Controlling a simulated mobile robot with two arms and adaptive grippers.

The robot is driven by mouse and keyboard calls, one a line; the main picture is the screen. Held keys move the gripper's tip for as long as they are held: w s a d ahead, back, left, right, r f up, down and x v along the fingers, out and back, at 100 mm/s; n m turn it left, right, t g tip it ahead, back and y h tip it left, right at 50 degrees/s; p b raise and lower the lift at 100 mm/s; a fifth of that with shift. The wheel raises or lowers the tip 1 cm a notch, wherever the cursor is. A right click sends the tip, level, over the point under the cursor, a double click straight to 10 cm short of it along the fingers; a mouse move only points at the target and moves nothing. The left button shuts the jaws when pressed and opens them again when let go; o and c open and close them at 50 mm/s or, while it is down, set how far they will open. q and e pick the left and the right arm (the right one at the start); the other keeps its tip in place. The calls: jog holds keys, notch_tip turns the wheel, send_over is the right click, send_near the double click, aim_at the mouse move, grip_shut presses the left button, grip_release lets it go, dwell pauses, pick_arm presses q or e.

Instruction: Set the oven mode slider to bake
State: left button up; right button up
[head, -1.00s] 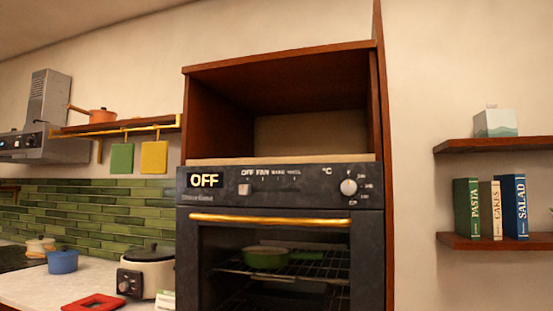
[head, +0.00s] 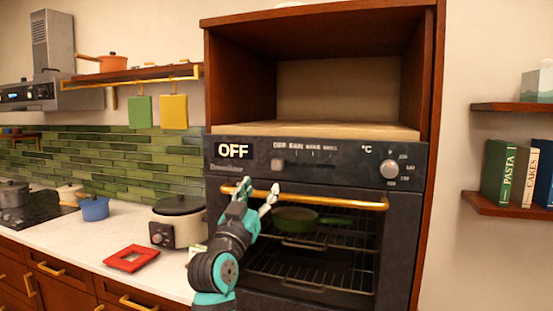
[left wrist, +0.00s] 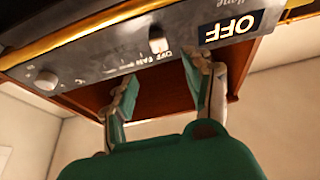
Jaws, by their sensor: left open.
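The oven (head: 400,235) has a dark control panel with a small pale slider knob (head: 277,164) under the OFF mark, left of FAN and BAKE. The display (head: 233,150) reads OFF. My left gripper (head: 258,190) is open and empty in front of the oven, just below the slider and by the handle's left part. In the left wrist view the panel appears upside down, with the slider knob (left wrist: 158,45) beyond and between the open fingers (left wrist: 165,72); they look apart from it. My right gripper is not in view.
A gold handle bar (head: 330,199) runs across the oven door below the panel. A round temperature knob (head: 390,169) is at the panel's right. A slow cooker (head: 162,235) and red frame (head: 132,257) sit on the left counter. An open cabinet niche (head: 340,90) is above.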

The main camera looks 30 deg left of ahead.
aim_at(276, 163)
pick_arm(q)
jog(key=p+x, duration=0.3)
jog(key=x, duration=0.8)
jog(key=shift+w, duration=0.15)
grip_shut()
